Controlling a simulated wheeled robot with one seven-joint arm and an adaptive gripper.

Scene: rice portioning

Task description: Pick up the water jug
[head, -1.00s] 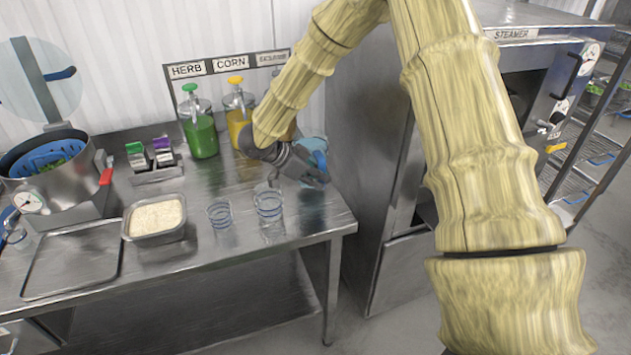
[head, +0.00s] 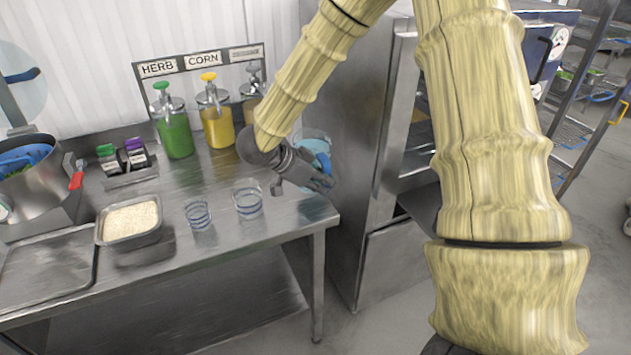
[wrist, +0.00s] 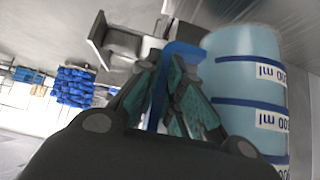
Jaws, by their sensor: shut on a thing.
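The water jug (head: 318,147), clear with pale blue water, is at the right end of the steel table (head: 270,222), partly hidden behind my gripper. In the wrist view the jug (wrist: 245,75) shows upside down, with dark blue bands and white ml labels. My gripper (head: 325,182) is shut on its blue handle; in the wrist view the fingers (wrist: 178,88) close around the handle, beside the jug's body. I cannot tell whether the jug's base is touching the table.
Two clear blue-banded cups (head: 248,200) (head: 198,213) stand left of my gripper. A rice pan (head: 130,222) is farther left. Green (head: 175,137) and yellow (head: 217,127) pump bottles stand behind. A tall steel cabinet (head: 375,200) is close on the right.

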